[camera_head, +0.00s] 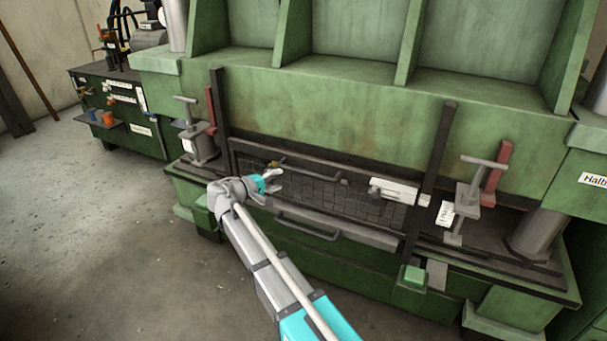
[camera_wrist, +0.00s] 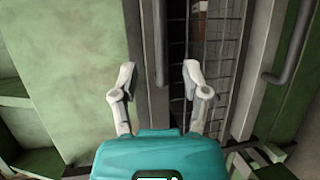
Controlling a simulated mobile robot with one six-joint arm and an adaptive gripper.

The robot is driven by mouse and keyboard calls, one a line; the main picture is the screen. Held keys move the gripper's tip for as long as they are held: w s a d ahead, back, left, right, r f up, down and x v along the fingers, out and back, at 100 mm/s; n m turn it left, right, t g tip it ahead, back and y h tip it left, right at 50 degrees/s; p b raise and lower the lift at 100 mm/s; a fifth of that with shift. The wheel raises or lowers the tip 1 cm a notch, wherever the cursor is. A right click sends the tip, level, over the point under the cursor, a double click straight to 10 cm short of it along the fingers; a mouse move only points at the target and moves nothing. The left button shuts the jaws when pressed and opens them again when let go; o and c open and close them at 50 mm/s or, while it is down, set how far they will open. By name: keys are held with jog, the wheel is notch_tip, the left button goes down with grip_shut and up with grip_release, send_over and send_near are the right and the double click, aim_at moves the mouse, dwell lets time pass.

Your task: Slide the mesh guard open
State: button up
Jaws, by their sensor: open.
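The mesh guard (camera_head: 345,203) is a dark gridded panel low on the green press, between two dark upright rails. A grey bar handle (camera_head: 308,228) runs along its lower edge. A second dark bar (camera_head: 312,169) crosses near its top. My gripper (camera_head: 275,181) is in front of the guard's left half, with its fingers apart. In the wrist view my gripper (camera_wrist: 159,78) is open and empty; a dark bar (camera_wrist: 160,45) appears between its fingertips. The mesh (camera_wrist: 222,48) lies to the right of it, and a bent grey handle (camera_wrist: 291,45) further right. Contact cannot be told.
The left rail (camera_head: 218,105) and right rail (camera_head: 437,160) flank the guard. A T-handled clamp (camera_head: 470,195) stands at right, another (camera_head: 196,140) at left. A pale block (camera_head: 393,190) sits at the guard's right. A green button box (camera_head: 412,278) projects below. Open floor (camera_head: 90,240) lies left.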

aim_at(301, 173)
jog(key=b+x, duration=0.2)
jog(key=x, duration=0.9)
jog(key=shift+w+d, duration=0.1)
jog(key=shift+c, duration=0.3)
grip_shut()
